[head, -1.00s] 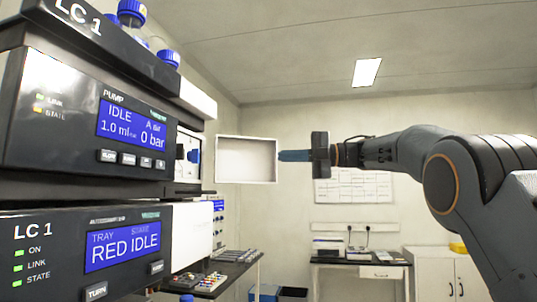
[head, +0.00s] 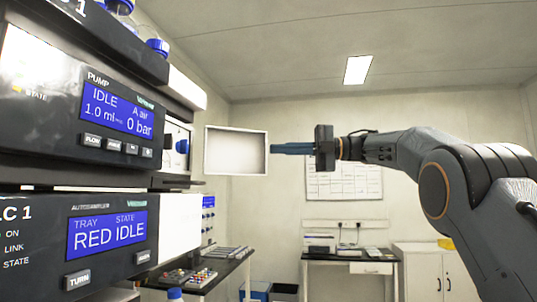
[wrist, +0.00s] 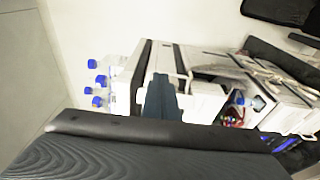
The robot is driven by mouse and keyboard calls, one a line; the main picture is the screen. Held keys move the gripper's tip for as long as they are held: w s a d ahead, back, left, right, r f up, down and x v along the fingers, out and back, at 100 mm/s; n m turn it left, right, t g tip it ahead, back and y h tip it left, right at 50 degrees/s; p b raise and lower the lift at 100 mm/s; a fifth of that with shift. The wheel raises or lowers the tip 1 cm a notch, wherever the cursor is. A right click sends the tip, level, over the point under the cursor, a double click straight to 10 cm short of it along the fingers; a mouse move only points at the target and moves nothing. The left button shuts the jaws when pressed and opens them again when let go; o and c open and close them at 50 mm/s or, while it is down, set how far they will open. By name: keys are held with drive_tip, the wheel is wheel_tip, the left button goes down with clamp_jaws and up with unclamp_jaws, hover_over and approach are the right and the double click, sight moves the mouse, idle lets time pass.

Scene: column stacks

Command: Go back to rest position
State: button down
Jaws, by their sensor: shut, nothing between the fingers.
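My gripper (head: 272,148) is at the middle of the head view, with its blue fingers pointing left. The fingers are shut together with nothing between them. They also show as one dark shape in the wrist view (wrist: 161,97). In the head view the fingertips appear right beside the right edge of a white framed open panel (head: 236,151); I cannot tell whether they touch it. My arm reaches in from the right, roughly level.
The instrument stack stands close on the left, with a pump module (head: 118,112) and an autosampler module (head: 107,234). Blue-capped bottles (wrist: 97,87) show in the wrist view. A bench with a tray (head: 201,276) and a white cabinet (head: 420,272) stand further back.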

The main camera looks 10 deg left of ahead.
drive_tip(key=shift+w+d+b, duration=0.15)
drive_tip(key=shift+w+d, duration=0.05)
drive_tip(key=shift+d, duration=0.7)
drive_tip(key=shift+w+d+b, duration=0.15)
drive_tip(key=shift+w+d, duration=0.05)
drive_tip(key=shift+d, duration=0.65)
